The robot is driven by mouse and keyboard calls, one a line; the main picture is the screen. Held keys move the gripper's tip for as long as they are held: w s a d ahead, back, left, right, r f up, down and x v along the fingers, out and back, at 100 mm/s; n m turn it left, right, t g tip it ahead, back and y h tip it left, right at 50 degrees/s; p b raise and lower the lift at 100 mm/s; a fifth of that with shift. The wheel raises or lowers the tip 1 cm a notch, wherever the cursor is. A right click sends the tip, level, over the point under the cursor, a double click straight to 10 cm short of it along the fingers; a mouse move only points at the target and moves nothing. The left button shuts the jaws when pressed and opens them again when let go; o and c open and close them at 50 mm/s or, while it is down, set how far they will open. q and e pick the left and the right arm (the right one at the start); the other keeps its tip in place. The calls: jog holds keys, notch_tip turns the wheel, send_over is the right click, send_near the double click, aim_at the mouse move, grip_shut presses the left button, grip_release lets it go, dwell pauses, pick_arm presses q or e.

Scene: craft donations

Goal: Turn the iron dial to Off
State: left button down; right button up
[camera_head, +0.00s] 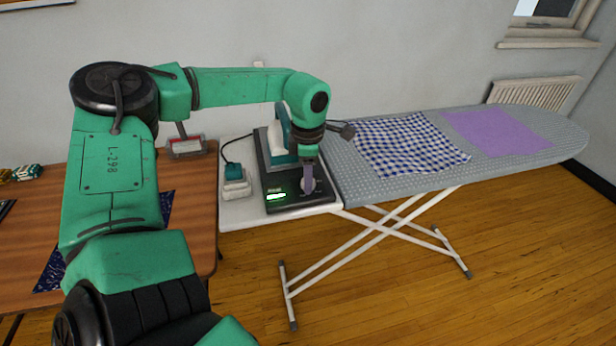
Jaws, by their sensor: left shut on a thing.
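The iron station (293,207) is a dark unit with a lit green display (276,196), on the white end shelf of the ironing board. The teal and white iron (279,135) rests on it, partly hidden behind my left wrist. The dial (318,186) is a small pale round knob at the front right of the unit. My left gripper (309,188) points down at the dial and is shut on it. Its fingers cover part of the dial, so the setting cannot be read.
A blue checked cloth (410,145) and a purple cloth (497,130) lie on the grey ironing board (400,187). A small teal and white object (235,180) stands left of the unit. A wooden table (200,215) is at left, partly behind my arm.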

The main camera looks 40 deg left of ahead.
pick_arm(q)
jog(key=shift+w+n+b, duration=0.1)
jog(key=shift+n+b, duration=1.1)
jog(key=shift+b, duration=0.1)
jog(key=n+b, duration=0.2)
jog(key=n, duration=0.1)
jog(key=shift+n, duration=0.3)
jog(key=n+b, duration=0.2)
jog(key=n, duration=0.1)
jog(key=shift+w+r+n, duration=0.1)
jog(key=shift+n, duration=0.2)
jog(key=n+b, duration=0.1)
jog(key=n, duration=0.3)
jog(key=shift+r, duration=0.15)
jog(key=shift+n+g, duration=0.3)
jog(key=shift+c, duration=2.1)
grip_release()
